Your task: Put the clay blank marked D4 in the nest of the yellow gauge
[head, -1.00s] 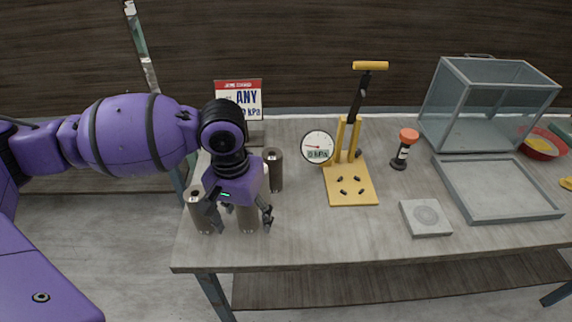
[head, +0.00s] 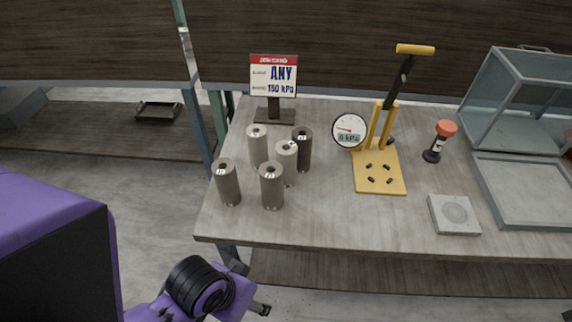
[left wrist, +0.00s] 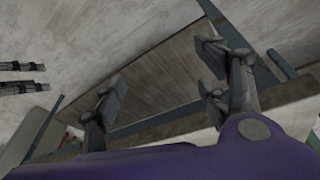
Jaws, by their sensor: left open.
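Several upright clay blanks stand together on the table's left part. They are a pale one (head: 257,147), a light grey one (head: 286,165), a dark one (head: 302,152) and two brownish ones, at left (head: 228,184) and at front (head: 271,188). Their top marks are too small to read, so I cannot tell which is D4. The yellow gauge (head: 398,185) stands right of them, with short dark pegs on its bare plate, a dial and a lever. My left gripper (left wrist: 165,75) is open and empty, low in front of the table, apart from the blanks. My right gripper is not seen.
A sign (head: 274,77) reading ANY and 150 kPa stands behind the blanks. Right of the gauge are an orange-capped tool (head: 440,142), a square grey block (head: 436,222), a grey tray (head: 487,192) and a glass case (head: 515,110). The table's front strip is clear.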

